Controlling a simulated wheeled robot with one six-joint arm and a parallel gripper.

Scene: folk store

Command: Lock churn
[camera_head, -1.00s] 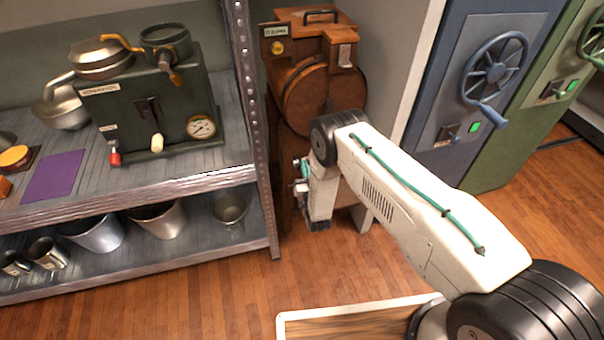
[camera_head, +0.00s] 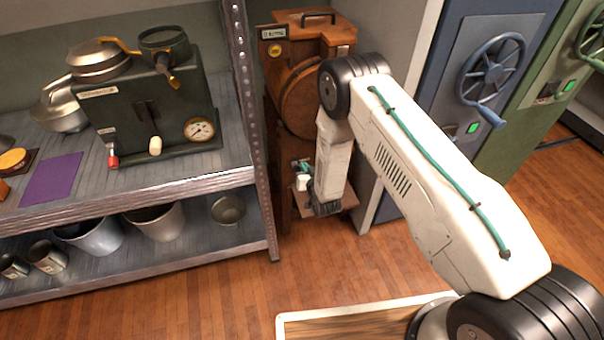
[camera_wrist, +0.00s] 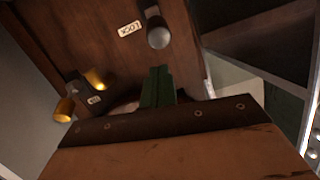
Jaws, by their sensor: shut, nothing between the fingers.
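The churn (camera_head: 312,35) is a brown wooden cabinet with a round drum (camera_head: 297,100) on its front, standing right of the shelf. My arm covers part of it. In the wrist view a dark wooden panel of it (camera_wrist: 90,35) carries a label reading LOCK (camera_wrist: 130,28) beside a grey rounded knob (camera_wrist: 158,36). A brass knob (camera_wrist: 65,108) and a small brass piece (camera_wrist: 95,79) sit at the left near another small label. My gripper (camera_wrist: 158,75) shows as dark green fingers, shut and empty, below the grey knob. I cannot tell whether it touches anything. In the head view it is mostly hidden behind my wrist.
A metal shelf (camera_head: 150,183) with a dark machine (camera_head: 155,120), pans and pots stands left of the churn. Blue (camera_head: 455,80) and green (camera_head: 545,100) cabinets with handwheels stand at the right. Wooden floor (camera_head: 345,265) is clear in front.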

